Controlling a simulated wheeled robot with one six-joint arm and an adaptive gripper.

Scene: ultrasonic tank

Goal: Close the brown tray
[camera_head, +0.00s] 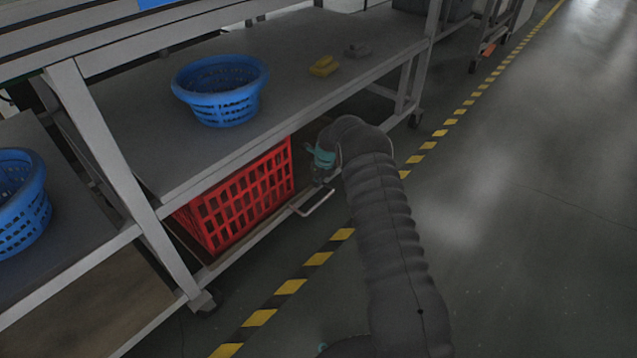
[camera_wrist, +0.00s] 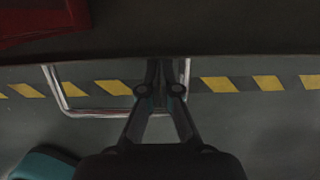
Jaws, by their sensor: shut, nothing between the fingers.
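The brown tray (camera_wrist: 225,32) fills the upper part of the wrist view as a dark flat board with a straight edge. A metal bar handle (camera_wrist: 62,92) sticks out from that edge, and it also shows below the bench in the head view (camera_head: 318,204). My gripper (camera_wrist: 160,68) is shut and empty, with its fingertips at the tray's edge, inside the handle's outline near its right end. I cannot tell whether they touch the edge. In the head view my gripper (camera_head: 318,178) is beside the red crate, partly hidden by my arm.
A red crate (camera_head: 240,195) sits on the low level under the bench (camera_head: 290,45). Blue baskets (camera_head: 222,92), a yellow object (camera_head: 324,66) and a grey one (camera_head: 357,50) are above. Bench legs (camera_head: 120,180) stand nearby. The floor right of the striped line (camera_head: 290,287) is clear.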

